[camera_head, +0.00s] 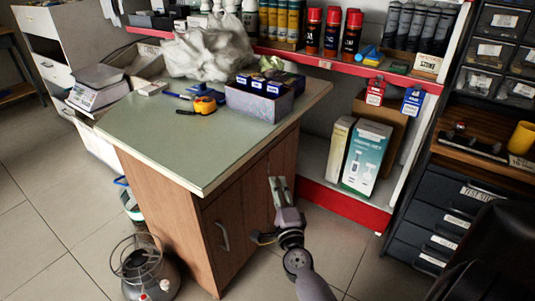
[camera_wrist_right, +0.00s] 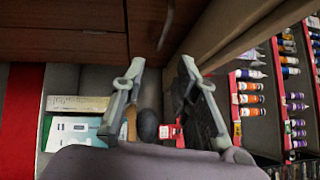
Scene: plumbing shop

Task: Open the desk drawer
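The desk (camera_head: 170,135) has a green top and brown wooden fronts. One curved metal handle (camera_head: 223,236) shows on its front in the head view. In the right wrist view, brown wooden panels (camera_wrist_right: 60,45) with a seam fill the upper left, and a curved handle (camera_wrist_right: 166,25) shows at the top. I cannot tell which panel is the drawer; no panel visibly stands out. My right gripper (camera_head: 278,183) is beside the desk's right side. In the wrist view its fingers (camera_wrist_right: 162,78) are apart, with nothing held between them. My left gripper is not in view.
The desktop holds a purple box (camera_head: 258,101), an orange tape measure (camera_head: 204,105) and a crumpled bag (camera_head: 208,50). Boxes (camera_head: 365,158) stand on the red-edged shelf behind. Dark drawers (camera_head: 440,210) stand at right. A round vessel (camera_head: 148,272) is on the floor left of the desk.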

